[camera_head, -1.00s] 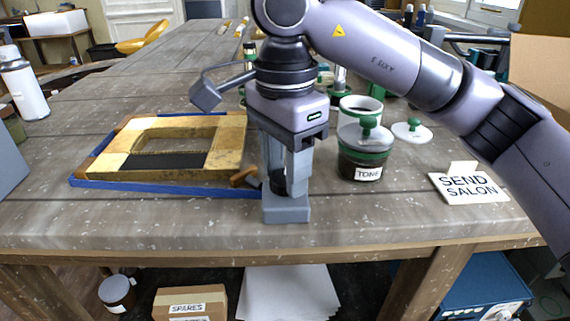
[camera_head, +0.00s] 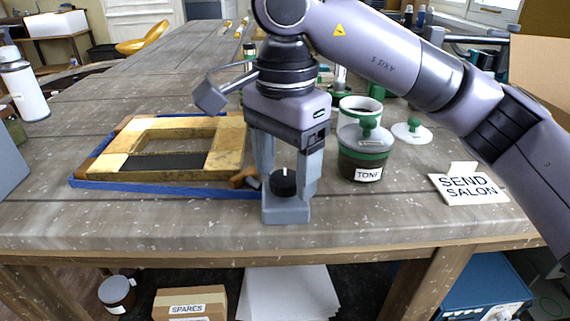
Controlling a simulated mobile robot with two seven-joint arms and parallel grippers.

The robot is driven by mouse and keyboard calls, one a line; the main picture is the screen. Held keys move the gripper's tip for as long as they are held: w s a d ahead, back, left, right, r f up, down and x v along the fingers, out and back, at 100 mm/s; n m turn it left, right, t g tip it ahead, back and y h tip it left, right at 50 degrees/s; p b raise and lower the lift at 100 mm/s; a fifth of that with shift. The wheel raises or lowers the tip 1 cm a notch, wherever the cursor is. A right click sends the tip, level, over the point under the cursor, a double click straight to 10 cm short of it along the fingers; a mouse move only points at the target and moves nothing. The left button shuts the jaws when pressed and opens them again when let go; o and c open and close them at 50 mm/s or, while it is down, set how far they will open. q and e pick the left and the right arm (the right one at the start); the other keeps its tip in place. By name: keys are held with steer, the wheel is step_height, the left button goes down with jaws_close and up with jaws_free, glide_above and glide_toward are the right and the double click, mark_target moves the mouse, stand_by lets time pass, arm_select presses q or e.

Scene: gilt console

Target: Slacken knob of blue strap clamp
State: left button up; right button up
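The blue strap clamp (camera_head: 180,189) runs around the gilt wooden frame (camera_head: 225,150), which lies flat on the bench. At the strap's right end stands a grey clamp body (camera_head: 286,212) with a black knob (camera_head: 283,186) on it; the knob carries a white mark. A small wooden handle (camera_head: 243,178) sits just left of it. My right gripper (camera_head: 283,182) points straight down over the clamp body. Its two fingers stand apart on either side of the knob, with a visible gap on both sides. My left gripper is not in view.
A white spray can (camera_head: 24,92) stands at the left. The bench front is clear.

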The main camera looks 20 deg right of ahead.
mark_target(285, 177)
step_height(285, 177, up, 7)
steer(key=shift+r+p, duration=0.1)
steer(key=shift+p, duration=0.7)
